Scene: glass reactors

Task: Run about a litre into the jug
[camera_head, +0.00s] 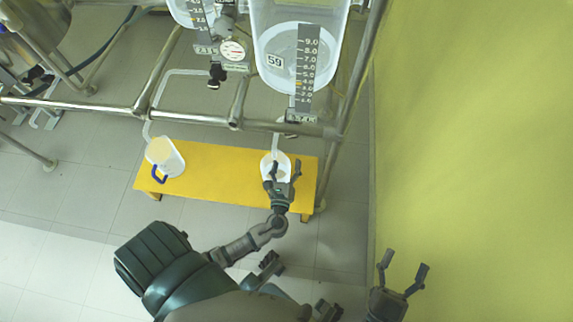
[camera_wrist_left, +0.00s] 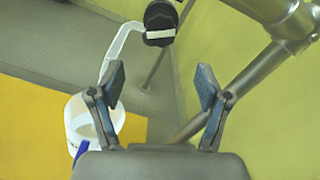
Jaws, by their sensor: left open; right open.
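A white jug (camera_head: 267,173) stands on the yellow bench, below the glass vessel numbered 59 (camera_head: 265,75). In the left wrist view the jug (camera_wrist_left: 75,122) shows at the lower left with part of its blue handle (camera_wrist_left: 81,150). A pale outlet tube (camera_wrist_left: 122,42) runs from a black valve knob (camera_wrist_left: 160,18) down to the jug's mouth. My left gripper (camera_head: 285,168) is open and empty, overlapping the jug's right side in the head view; its fingers (camera_wrist_left: 160,82) point towards the knob. My right gripper (camera_head: 404,266) is open and empty at the lower right.
Steel frame pipes (camera_head: 185,115) cross above the bench. A dial gauge (camera_head: 233,50) sits between the vessels. A yellow-green wall (camera_head: 470,140) closes the right side.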

